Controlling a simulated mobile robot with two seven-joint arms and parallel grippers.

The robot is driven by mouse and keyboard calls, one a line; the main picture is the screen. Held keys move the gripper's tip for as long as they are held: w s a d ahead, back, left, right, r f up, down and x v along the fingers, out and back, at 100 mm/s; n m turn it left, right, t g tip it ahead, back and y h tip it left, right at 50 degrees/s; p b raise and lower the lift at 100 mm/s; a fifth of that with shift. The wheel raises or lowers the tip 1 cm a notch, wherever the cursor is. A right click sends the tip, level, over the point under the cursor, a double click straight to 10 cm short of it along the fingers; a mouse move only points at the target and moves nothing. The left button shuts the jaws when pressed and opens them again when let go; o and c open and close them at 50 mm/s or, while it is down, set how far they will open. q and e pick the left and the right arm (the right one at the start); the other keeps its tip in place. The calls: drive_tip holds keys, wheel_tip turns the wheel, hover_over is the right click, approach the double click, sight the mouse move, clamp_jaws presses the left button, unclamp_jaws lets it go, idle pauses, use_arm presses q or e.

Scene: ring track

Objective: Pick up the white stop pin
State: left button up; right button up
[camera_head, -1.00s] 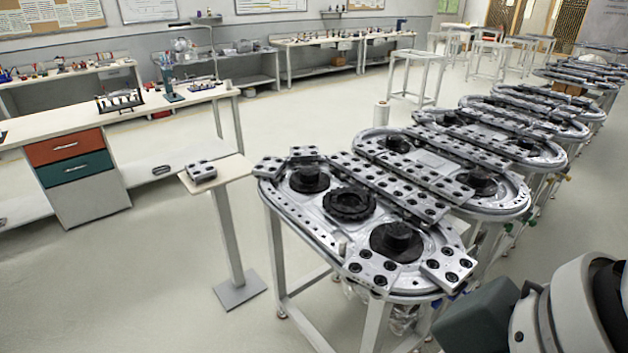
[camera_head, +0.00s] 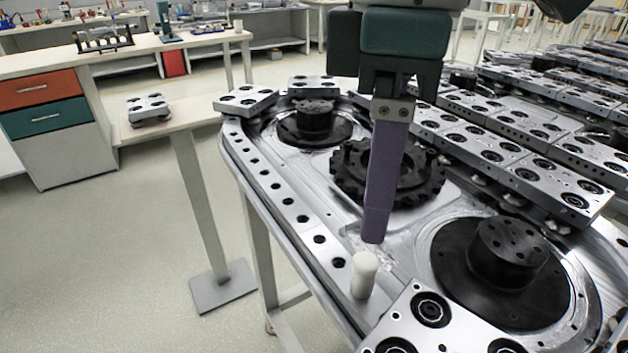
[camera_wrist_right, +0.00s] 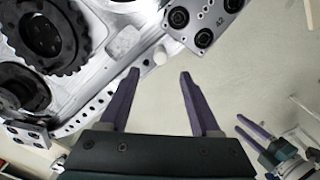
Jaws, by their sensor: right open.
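The white stop pin (camera_head: 364,274) is a short white cylinder standing upright on the near edge of the ring track (camera_head: 330,246). It also shows in the right wrist view (camera_wrist_right: 160,57), just ahead of the gap between my fingers. My right gripper (camera_head: 372,238) has purple fingers pointing down, with the tips just above and behind the pin in the head view. It is open and empty, and the fingers do not touch the pin.
A metal carriage plate with black rollers (camera_head: 430,312) lies right beside the pin. A black hub (camera_head: 508,252) and a black toothed ring (camera_head: 345,175) sit on the track. A small side stand (camera_head: 180,116) holds another carriage. Floor at the left is clear.

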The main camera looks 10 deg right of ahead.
sight(367, 260)
drive_tip(key=f, duration=0.4)
drive_tip(key=shift+s+a, duration=0.1)
drive_tip(key=shift+s, duration=0.2)
drive_tip(key=f, duration=0.3)
drive_tip(key=f+b, duration=0.1)
drive_tip(key=f, duration=0.1)
drive_tip(key=shift+w+f, duration=0.2)
drive_tip(key=shift+f, duration=0.2)
clamp_jaws()
